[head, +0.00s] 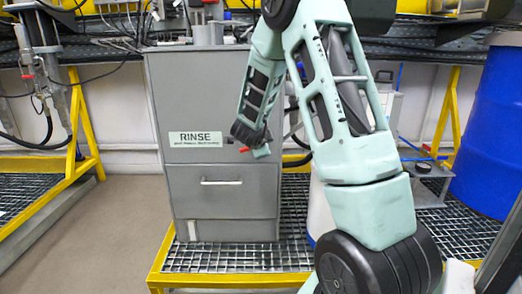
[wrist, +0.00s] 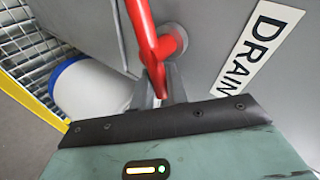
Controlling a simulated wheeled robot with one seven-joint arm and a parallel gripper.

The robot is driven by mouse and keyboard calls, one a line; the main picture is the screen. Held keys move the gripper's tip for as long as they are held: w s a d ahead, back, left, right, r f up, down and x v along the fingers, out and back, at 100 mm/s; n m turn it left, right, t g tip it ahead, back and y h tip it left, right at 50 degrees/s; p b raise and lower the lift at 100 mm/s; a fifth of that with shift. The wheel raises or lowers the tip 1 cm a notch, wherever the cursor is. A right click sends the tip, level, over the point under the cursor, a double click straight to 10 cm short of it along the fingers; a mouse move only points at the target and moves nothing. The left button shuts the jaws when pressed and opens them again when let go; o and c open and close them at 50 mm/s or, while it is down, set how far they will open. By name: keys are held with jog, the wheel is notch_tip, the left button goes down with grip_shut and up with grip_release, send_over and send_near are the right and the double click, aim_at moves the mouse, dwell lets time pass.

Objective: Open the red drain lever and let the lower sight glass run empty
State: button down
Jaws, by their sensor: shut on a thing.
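The red drain lever (wrist: 142,32) shows large in the wrist view, running down from the top to its round pivot on a grey panel. A white DRAIN label (wrist: 258,45) is on the panel to its right. My gripper (wrist: 160,92) is shut on the lower end of the red lever. In the head view my gripper (head: 262,152) is at the right side of the grey RINSE cabinet (head: 215,100), with a small red bit beside it. I cannot make out the lower sight glass in either view.
A white drum with a blue rim (wrist: 92,92) stands left of the lever in the wrist view. Metal grating (head: 240,258) with a yellow frame lies under the cabinet. A blue barrel (head: 488,135) stands at the right. Bare floor (head: 120,215) is open at the left.

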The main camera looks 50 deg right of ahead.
jog(key=b, duration=0.2)
jog(key=f+m+t+y+b, duration=0.1)
jog(key=b, duration=0.1)
jog(key=shift+s+f+b, duration=0.1)
jog(key=shift+f+b, duration=0.15)
jog(key=shift+b, duration=0.05)
jog(key=shift+m+t+y+b, duration=0.3)
jog(key=shift+m+t+b, duration=0.15)
jog(key=shift+b, duration=0.45)
jog(key=shift+r, duration=0.1)
jog(key=c, duration=1.8)
grip_release()
jog(key=shift+o, duration=0.2)
